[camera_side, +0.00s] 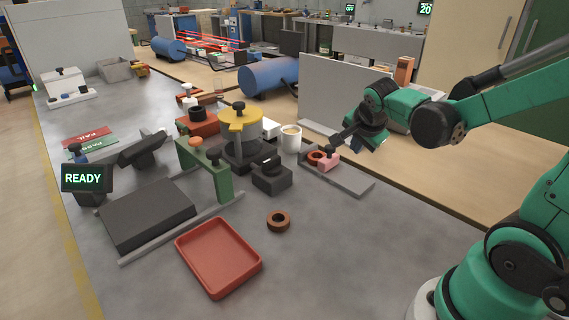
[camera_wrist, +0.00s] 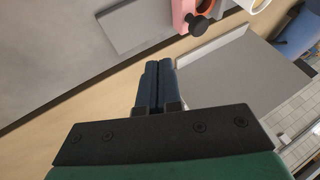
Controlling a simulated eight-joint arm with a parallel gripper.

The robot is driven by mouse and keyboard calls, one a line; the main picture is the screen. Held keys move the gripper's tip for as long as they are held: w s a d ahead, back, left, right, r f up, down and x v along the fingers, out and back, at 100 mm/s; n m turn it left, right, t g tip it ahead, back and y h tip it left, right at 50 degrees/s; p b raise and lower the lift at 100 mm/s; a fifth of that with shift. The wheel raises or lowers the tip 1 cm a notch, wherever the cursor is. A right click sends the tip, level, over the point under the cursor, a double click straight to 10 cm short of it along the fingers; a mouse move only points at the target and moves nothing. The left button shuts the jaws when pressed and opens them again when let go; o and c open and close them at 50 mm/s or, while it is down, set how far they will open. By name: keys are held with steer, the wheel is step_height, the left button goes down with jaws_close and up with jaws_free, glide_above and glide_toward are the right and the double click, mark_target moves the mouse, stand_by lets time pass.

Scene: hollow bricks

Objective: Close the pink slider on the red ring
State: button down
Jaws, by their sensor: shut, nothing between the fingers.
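The pink slider (camera_side: 328,163) is a small block with a dark knob, on a grey rail plate (camera_side: 352,184). The red ring (camera_side: 315,156) lies at the plate's far left end, right beside the slider; I cannot tell whether they touch. In the wrist view the pink slider (camera_wrist: 183,14) is at the top edge, partly cut off, with its black knob (camera_wrist: 200,25) toward me. My gripper (camera_wrist: 158,66) is shut and empty, its fingertips apart from the knob in that view. In the side view my gripper (camera_side: 338,142) appears close above the slider.
A white cup (camera_side: 291,138) stands just left of the ring, near a yellow-topped fixture (camera_side: 239,122). A grey upright panel (camera_side: 345,100) stands behind the rail. A brown ring (camera_side: 278,221) and red tray (camera_side: 218,257) lie forward. The table right of them is clear.

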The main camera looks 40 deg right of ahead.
mark_target(334, 150)
steer(key=x, duration=0.5)
steer(key=shift+w, duration=0.15)
steer(key=shift+w+d+f, duration=0.1)
steer(key=shift+w+d, duration=0.05)
steer(key=shift+w, duration=0.95)
steer(key=shift+w+d+f, duration=0.1)
steer(key=shift+w, duration=0.55)
steer(key=shift+w, duration=0.6)
steer(key=shift+s, duration=0.15)
